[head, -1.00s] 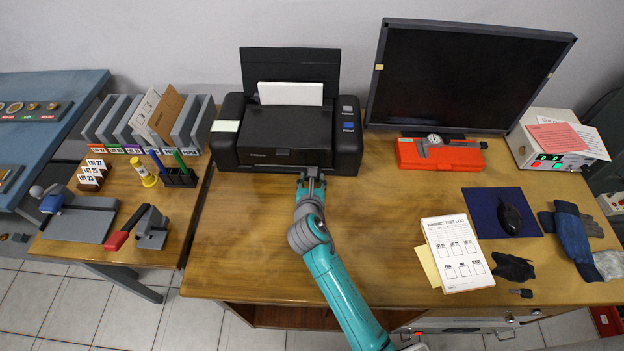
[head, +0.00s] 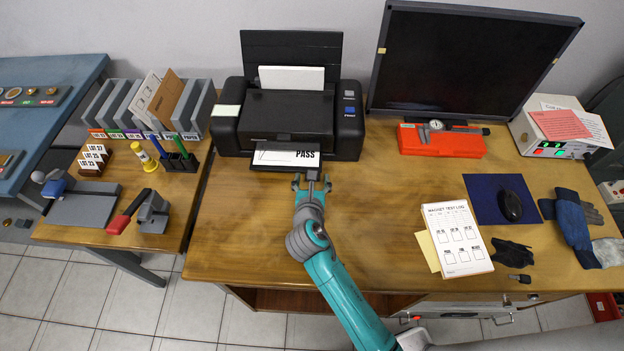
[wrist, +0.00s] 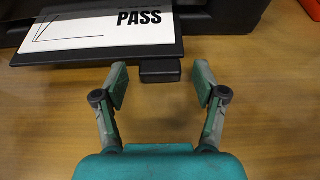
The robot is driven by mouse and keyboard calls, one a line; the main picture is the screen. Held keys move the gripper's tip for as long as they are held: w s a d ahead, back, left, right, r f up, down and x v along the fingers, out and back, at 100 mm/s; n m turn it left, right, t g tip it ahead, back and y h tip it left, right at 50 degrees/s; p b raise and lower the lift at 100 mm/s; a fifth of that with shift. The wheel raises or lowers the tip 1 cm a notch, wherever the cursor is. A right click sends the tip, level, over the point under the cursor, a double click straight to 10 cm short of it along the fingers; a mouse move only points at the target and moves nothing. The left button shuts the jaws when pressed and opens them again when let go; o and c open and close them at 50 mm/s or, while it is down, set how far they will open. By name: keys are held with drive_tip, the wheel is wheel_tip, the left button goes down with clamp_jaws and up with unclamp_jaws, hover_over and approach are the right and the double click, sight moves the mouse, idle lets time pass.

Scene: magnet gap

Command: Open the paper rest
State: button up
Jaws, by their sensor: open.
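The black printer (head: 347,130) stands at the back of the wooden desk. Its paper rest (head: 258,167) is out at the front, a flat dark tray with a white sheet marked PASS (head: 285,157) lying on it. In the wrist view the rest's front edge (wrist: 100,57) and the sheet (wrist: 90,30) show at the top left. A small dark tab (wrist: 160,70) sticks out from the rest's right front corner. My gripper (head: 312,181) is open and empty just in front of the tab. In the wrist view its fingers (wrist: 160,84) stand on either side, apart from the tab.
The monitor (head: 470,60) and a red case (head: 440,144) with a gauge are at the back right. A test log pad (head: 457,238) and a mouse on a blue mat (head: 480,205) lie on the right. The desk left of my gripper is clear.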

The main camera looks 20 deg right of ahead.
drive_tip(key=v, duration=1.2)
idle(0.4)
